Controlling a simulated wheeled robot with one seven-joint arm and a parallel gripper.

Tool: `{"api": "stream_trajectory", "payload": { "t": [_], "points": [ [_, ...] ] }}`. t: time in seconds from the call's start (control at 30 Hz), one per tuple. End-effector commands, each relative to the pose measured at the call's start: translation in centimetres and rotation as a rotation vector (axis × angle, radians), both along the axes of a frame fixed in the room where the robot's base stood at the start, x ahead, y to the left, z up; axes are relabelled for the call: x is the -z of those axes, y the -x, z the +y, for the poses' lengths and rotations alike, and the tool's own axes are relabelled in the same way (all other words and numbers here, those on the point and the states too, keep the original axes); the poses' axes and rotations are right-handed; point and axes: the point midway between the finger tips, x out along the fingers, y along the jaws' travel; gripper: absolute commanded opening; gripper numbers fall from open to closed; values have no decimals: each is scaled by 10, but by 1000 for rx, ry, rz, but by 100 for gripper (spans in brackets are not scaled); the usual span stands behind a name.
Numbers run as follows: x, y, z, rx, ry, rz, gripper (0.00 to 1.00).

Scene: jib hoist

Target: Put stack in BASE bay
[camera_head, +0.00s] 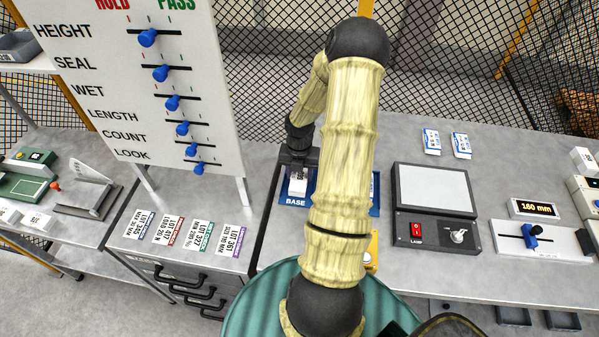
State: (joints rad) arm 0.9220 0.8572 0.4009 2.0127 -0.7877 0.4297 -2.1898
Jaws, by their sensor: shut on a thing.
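My gripper (299,160) points down at the back middle of the bench, just left of my arm. It is shut on a small white stack (298,187) with dark print on its front. The stack is upright over the blue bay marked BASE (294,202), between its sides as seen from here. I cannot tell whether its underside touches the bay floor. My arm hides the bay's right part and the middle of the blue holder, whose right end (375,195) shows past the arm.
A sloped board (130,80) with blue sliders stands left of the gripper. Lot cards (180,230) lie before it. A lamp box (436,205), two blue-white packets (446,144) and a slider gauge (540,238) are on the right.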

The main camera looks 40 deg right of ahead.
Motion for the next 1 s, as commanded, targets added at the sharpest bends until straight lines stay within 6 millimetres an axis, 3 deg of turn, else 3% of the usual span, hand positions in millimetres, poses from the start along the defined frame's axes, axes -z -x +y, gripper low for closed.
{"api": "stream_trajectory", "payload": {
  "t": [0.27,0.3,0.4,0.77,1.0],
  "points": [
    [2,0,0,0,0,0,19],
    [2,0,0,1,0,0,52],
    [2,0,0,1,0,0,68],
    [-2,0,0,1,1,-1,68],
    [-34,0,-1,3,2,-3,68]
  ]
}}
